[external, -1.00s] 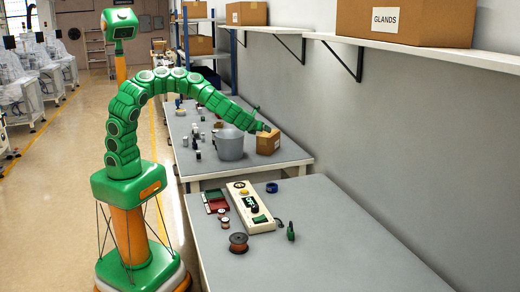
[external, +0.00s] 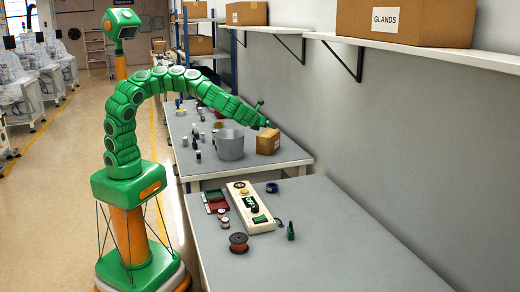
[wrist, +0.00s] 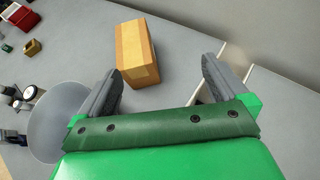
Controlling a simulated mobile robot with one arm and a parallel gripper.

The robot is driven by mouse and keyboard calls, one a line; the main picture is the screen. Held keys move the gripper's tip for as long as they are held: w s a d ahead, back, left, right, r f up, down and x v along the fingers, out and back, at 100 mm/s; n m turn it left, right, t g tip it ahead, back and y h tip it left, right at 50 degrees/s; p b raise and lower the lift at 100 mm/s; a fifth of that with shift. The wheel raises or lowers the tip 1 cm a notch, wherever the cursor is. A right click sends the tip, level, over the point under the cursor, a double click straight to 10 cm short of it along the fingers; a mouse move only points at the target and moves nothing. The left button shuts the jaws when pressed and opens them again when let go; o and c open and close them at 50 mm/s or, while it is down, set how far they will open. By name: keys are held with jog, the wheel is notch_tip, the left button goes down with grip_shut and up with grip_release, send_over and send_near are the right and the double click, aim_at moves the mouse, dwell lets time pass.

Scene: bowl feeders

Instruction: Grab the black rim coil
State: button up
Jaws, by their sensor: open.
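A coil of reddish-brown wire with a dark rim (external: 238,243) sits on the near grey table in the external view; I take it as the black rim coil. It is not visible in the wrist view. My gripper (external: 264,114) is far from it, above the back table near a cardboard box (external: 268,142). In the wrist view my gripper (wrist: 161,64) is open, its two grey fingers wide apart with nothing held. The box (wrist: 137,52) shows beyond and between the fingers, apart from them as far as I can tell.
On the near table (external: 330,255), a white panel device (external: 250,207), red-green tray (external: 215,201), blue ring (external: 272,187) and small green bottle (external: 291,231) surround the coil. The table's front right is clear. Wall shelves run above.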

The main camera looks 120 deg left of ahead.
jog(key=w+d+m+t, duration=0.3)
jog(key=w+d, duration=0.7)
jog(key=d, duration=0.5)
jog(key=m+t+h, duration=0.4)
jog(key=m+t, duration=0.2)
jog(key=t, duration=0.1)
send_over(233, 240)
jog(key=s+d, duration=0.1)
jog(key=s, duration=0.4)
jog(key=f, duration=1.2)
jog(key=d+f, duration=0.1)
jog(key=f, duration=0.6)
jog(key=shift+f, duration=0.35)
jog(key=shift+w+a+f, duration=0.1)
jog(key=shift+w+a, duration=0.05)
jog(key=shift+d+x, duration=0.25)
jog(key=shift+x, duration=3.5)
jog(key=shift+w, duration=0.15)
jog(key=c, duration=1.1)
